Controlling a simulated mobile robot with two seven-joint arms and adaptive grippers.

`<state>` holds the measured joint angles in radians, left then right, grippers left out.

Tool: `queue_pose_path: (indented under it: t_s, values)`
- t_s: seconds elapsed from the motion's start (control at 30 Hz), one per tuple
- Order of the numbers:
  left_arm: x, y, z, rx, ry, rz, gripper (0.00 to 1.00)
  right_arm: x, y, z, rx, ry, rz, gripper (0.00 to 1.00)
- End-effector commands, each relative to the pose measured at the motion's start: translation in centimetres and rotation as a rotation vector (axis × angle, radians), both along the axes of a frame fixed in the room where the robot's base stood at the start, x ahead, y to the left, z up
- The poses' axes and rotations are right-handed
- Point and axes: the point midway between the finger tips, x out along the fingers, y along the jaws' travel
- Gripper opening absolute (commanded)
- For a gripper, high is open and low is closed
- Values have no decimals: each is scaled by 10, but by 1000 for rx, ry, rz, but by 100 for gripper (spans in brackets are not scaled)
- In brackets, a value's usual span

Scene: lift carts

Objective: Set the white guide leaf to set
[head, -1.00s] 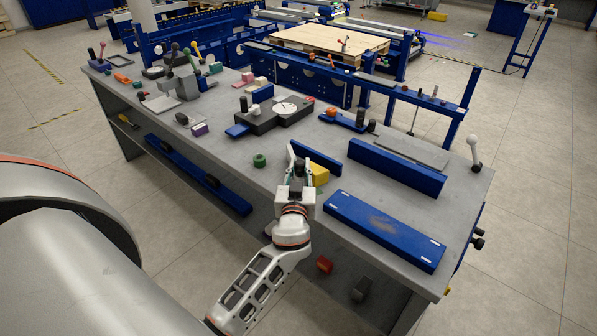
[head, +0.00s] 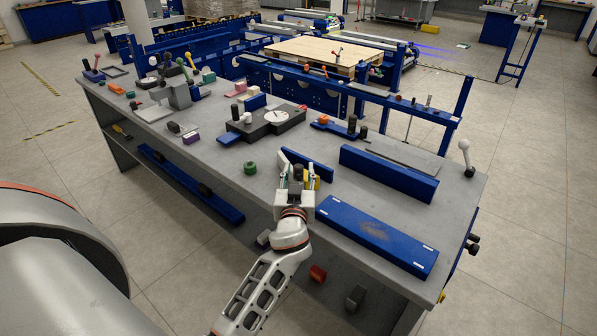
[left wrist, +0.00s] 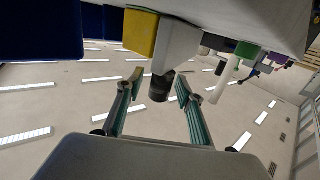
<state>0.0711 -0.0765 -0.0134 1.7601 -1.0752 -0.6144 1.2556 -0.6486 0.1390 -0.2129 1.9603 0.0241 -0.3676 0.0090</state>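In the left wrist view a pale grey-white piece (left wrist: 180,45), which looks like the guide leaf, carries a black knob (left wrist: 160,90). A yellow block (left wrist: 141,33) sits beside it. My left gripper (left wrist: 160,84) is open, with one finger on each side of the knob and a gap visible to both. In the head view my left gripper (head: 297,180) is at the bench's near edge, around the black knob (head: 298,171). The yellow block (head: 314,183) shows just right of it. The gripper hides most of the leaf there, so its setting cannot be read. My right gripper is not in view.
A blue bar (head: 307,164) stands just behind the gripper. Blue blocks (head: 376,236) and (head: 388,174) lie to the right. A green ring (head: 250,168) is to the left, and a dial fixture (head: 262,125) is behind. The grey bench (head: 215,165) has free room on the left.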

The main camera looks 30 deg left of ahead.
Motion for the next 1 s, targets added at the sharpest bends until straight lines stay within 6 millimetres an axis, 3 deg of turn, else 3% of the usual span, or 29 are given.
queue_pose_path:
  t_s: [0.27, 0.7, 1.0]
  values:
    - [-6, -2, -1, -1, 2, 1, 37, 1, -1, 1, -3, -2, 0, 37]
    - [-60, -31, -1, -2, 1, 1, 37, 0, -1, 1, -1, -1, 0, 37]
    - [-67, -35, 0, 0, 0, 1, 37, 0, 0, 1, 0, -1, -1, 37]
